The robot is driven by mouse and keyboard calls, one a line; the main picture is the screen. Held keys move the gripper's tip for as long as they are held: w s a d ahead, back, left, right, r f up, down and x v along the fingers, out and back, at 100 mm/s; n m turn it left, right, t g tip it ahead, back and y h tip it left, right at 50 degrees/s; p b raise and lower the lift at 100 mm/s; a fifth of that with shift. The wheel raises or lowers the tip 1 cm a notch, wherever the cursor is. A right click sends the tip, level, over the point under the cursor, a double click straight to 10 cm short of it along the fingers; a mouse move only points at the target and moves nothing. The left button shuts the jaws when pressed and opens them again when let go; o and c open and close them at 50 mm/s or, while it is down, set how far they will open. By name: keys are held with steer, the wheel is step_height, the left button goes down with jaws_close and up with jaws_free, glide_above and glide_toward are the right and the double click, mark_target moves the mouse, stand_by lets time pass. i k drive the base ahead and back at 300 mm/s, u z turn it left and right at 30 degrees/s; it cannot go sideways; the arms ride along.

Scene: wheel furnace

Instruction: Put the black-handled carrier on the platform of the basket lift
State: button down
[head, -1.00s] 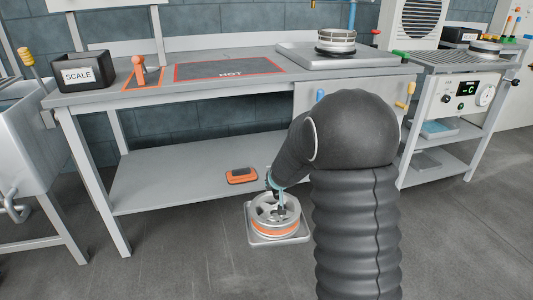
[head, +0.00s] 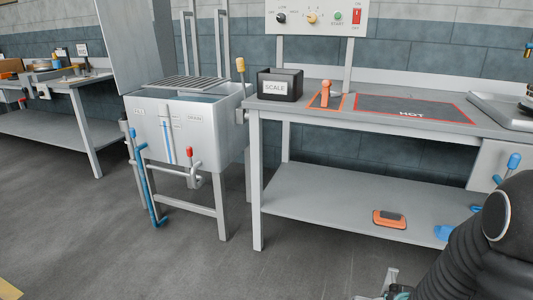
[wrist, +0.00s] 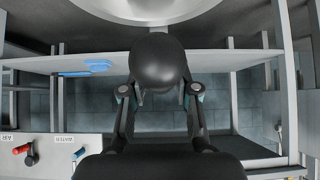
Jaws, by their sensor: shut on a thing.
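My gripper (wrist: 158,92) is shut on the black round handle (wrist: 160,62) of the carrier in the wrist view. A pale metal round part (wrist: 145,8), probably the carrier's load, shows at the top edge there. The basket lift's slatted platform (head: 195,83) appears to be the grate at the top of the grey tank (head: 185,135), between two upright rails. It looks bare, and is well left of and beyond my gripper.
A workbench (head: 340,120) with a lower shelf stands right of the tank. The black SCALE bin (head: 280,84) sits on it; an orange block (head: 390,218) lies on the shelf. A blue pipe (head: 140,180) and red-tipped lever (head: 190,160) stick out from the tank. Floor in front is clear.

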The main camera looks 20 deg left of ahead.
mark_target(188, 81)
steer(key=u, duration=2.95)
steer(key=i, duration=3.55)
steer(key=z, duration=1.25)
